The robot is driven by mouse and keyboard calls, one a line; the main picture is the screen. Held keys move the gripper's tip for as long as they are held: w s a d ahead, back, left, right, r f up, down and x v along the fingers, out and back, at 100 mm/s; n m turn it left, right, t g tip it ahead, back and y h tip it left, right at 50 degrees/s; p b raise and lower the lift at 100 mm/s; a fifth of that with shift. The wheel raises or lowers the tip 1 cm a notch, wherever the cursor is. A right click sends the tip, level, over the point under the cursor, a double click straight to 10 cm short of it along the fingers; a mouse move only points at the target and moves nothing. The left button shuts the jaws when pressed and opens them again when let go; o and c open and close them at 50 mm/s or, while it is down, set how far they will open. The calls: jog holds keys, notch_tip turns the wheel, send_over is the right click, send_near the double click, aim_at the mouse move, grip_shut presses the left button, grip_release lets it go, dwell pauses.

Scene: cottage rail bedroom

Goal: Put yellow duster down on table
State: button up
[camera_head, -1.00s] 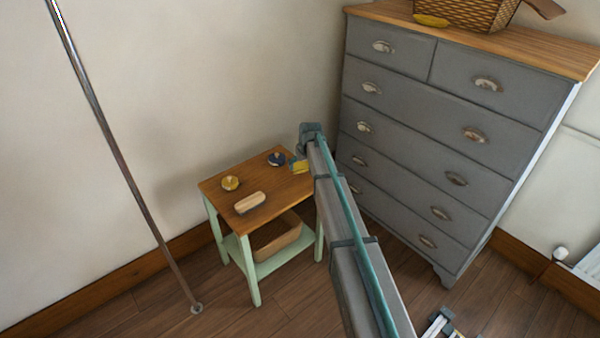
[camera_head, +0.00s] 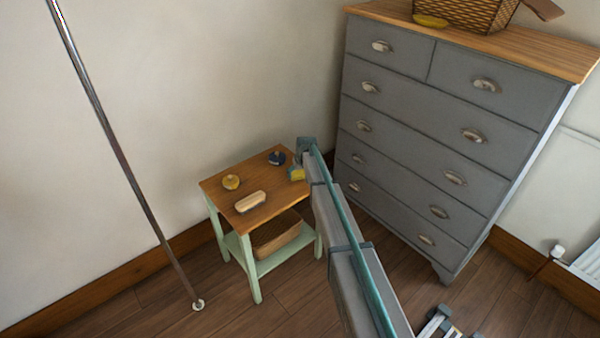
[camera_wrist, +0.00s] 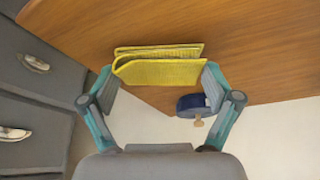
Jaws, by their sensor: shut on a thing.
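The yellow duster (camera_wrist: 160,72) is folded and held between the two fingertips of my gripper (camera_wrist: 161,76) in the wrist view. In the head view the duster (camera_head: 297,174) shows at the right back edge of the small table (camera_head: 215,188), which has a brown wooden top and pale green legs. My gripper (camera_head: 303,160) is at that same edge, partly hidden by my arm. The tabletop (camera_wrist: 230,40) fills the upper part of the wrist view behind the duster. I cannot tell whether the duster touches it.
A dark blue round object (camera_head: 277,157) stands close to the duster. A brown box (camera_head: 277,238) is on the lower shelf. A grey chest of drawers (camera_head: 440,130) stands close on the right.

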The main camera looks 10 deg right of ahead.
jog(key=shift+f, duration=0.2)
jog(key=o, duration=0.7)
jog(key=shift+o, duration=0.2)
jog(key=shift+r, duration=0.1)
